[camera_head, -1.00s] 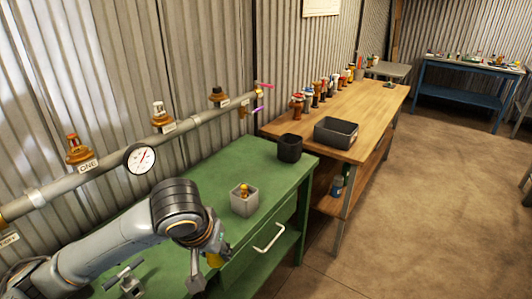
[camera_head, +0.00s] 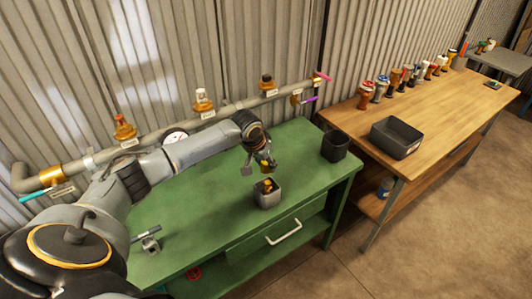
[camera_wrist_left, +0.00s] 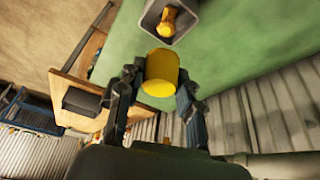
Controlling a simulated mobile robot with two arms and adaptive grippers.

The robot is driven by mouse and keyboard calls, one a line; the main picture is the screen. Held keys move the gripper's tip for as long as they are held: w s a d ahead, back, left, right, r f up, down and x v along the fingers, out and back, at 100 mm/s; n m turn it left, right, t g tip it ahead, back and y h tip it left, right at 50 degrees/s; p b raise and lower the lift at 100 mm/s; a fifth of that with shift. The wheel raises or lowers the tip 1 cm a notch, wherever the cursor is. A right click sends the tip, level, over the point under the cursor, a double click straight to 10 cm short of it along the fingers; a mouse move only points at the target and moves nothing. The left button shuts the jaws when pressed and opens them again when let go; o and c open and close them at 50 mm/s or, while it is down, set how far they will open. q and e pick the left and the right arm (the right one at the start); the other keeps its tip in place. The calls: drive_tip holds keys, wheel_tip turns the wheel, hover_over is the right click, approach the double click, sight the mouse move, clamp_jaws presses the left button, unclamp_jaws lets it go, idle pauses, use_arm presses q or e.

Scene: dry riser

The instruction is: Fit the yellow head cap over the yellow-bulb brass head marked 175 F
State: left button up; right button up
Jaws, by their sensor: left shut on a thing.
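My left gripper (camera_head: 260,166) is shut on the yellow head cap (camera_wrist_left: 161,74), which sits between its two fingers in the left wrist view. In the head view the gripper hangs above and just behind a small grey square holder (camera_head: 267,201) on the green bench. A brass head (camera_wrist_left: 168,24) with a yellowish top stands in that holder; it also shows in the head view (camera_head: 268,186). Cap and head are apart. I cannot read any marking on this head. My right gripper is not in view.
A pipe with several brass heads (camera_head: 203,102) and a gauge (camera_head: 175,136) runs along the wall behind the green bench (camera_head: 200,215). A dark bin (camera_head: 335,147) stands right of the holder. The wooden bench (camera_head: 445,112) holds a dark tray (camera_head: 396,138) and several coloured heads.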

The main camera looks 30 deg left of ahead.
use_arm(q)
drive_tip(key=shift+w+f, duration=0.1)
drive_tip(key=shift+w, duration=0.1)
drive_tip(key=shift+w+d, duration=0.1)
drive_tip(key=shift+p, duration=0.4)
wheel_tip(320, 180, down, 4)
drive_tip(key=shift+r+b, duration=0.15)
drive_tip(key=shift+b, duration=0.7)
drive_tip(key=shift+f+b, duration=0.45)
drive_tip(key=shift+f, duration=0.5)
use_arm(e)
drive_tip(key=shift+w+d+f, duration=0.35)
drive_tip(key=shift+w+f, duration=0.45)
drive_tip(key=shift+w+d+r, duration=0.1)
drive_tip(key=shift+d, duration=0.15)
